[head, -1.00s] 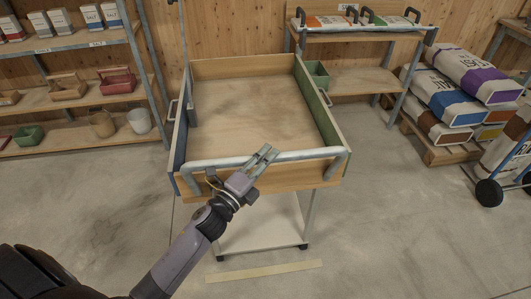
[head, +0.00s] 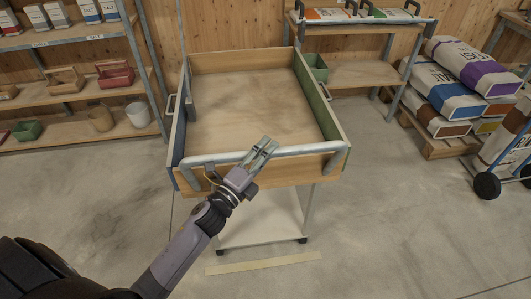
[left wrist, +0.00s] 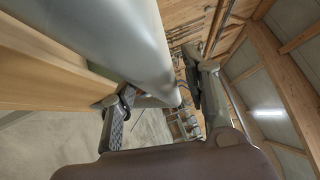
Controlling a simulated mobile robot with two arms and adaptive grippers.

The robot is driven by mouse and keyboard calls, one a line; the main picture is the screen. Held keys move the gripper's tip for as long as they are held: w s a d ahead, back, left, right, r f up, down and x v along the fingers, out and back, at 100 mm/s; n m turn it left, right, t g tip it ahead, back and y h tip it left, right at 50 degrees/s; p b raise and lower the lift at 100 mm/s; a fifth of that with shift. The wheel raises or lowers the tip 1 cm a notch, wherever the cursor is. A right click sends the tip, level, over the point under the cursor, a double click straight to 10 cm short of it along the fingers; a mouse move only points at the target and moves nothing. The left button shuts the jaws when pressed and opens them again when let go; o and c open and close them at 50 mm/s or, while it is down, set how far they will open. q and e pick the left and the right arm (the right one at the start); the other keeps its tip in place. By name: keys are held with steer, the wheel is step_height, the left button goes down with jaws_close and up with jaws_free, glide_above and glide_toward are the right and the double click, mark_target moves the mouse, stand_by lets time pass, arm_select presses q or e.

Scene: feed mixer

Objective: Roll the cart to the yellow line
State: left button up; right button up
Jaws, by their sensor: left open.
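The cart (head: 265,185) is an open wooden tray with a blue left side and a green right side, over a white lower shelf (head: 262,225) on casters. Its grey handle bar (head: 310,149) runs along the near side. The pale yellow line (head: 263,263) lies on the floor just on my side of the near casters. My left gripper (head: 264,148) is open at the handle bar. My right gripper is not in view.
Shelves with boxes and pots (head: 75,90) stand at the left. A workbench (head: 355,77) is behind the cart. Stacked sacks on a pallet (head: 455,148) and a hand truck (head: 487,186) are at the right. The floor around the line is clear.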

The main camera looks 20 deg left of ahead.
arm_select(q)
steer(key=shift+s, duration=0.1)
steer(key=v, duration=1.1)
steer(key=shift+s, duration=0.4)
steer(key=shift+a+f, duration=0.1)
